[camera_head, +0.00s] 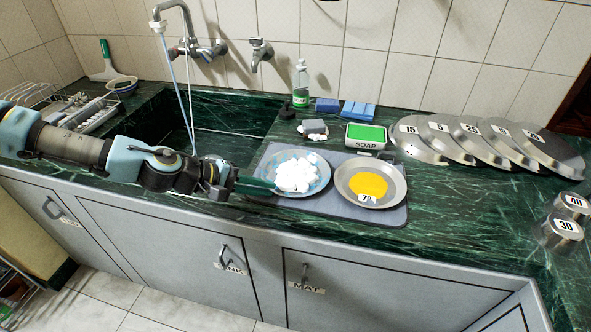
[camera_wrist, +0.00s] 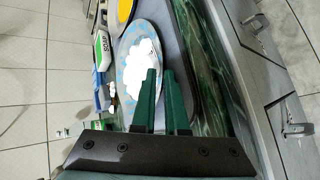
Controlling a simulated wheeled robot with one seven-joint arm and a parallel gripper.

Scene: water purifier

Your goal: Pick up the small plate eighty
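A round blue-patterned plate (camera_head: 318,190) heaped with white lumps lies on the grey mat; I can read no number on it. It also shows in the wrist view (camera_wrist: 128,68). My gripper (camera_head: 270,187) is low at this plate's left edge in the head view, with green fingers pointing at it. In the wrist view, the fingers (camera_wrist: 160,75) stand slightly apart, one over the plate and one beside its rim. Whether they touch the rim is unclear. A metal plate (camera_head: 346,191) labelled 79, with a yellow content, lies just right of the blue-patterned plate.
The grey mat (camera_head: 310,205) lies near the counter's front edge. The sink (camera_head: 225,145) is to the left, under taps. A soap box (camera_head: 366,137), a green bottle (camera_head: 301,88) and blue sponges (camera_head: 358,110) stand behind. Several numbered metal lids (camera_head: 435,149) and two cups (camera_head: 560,232) are to the right.

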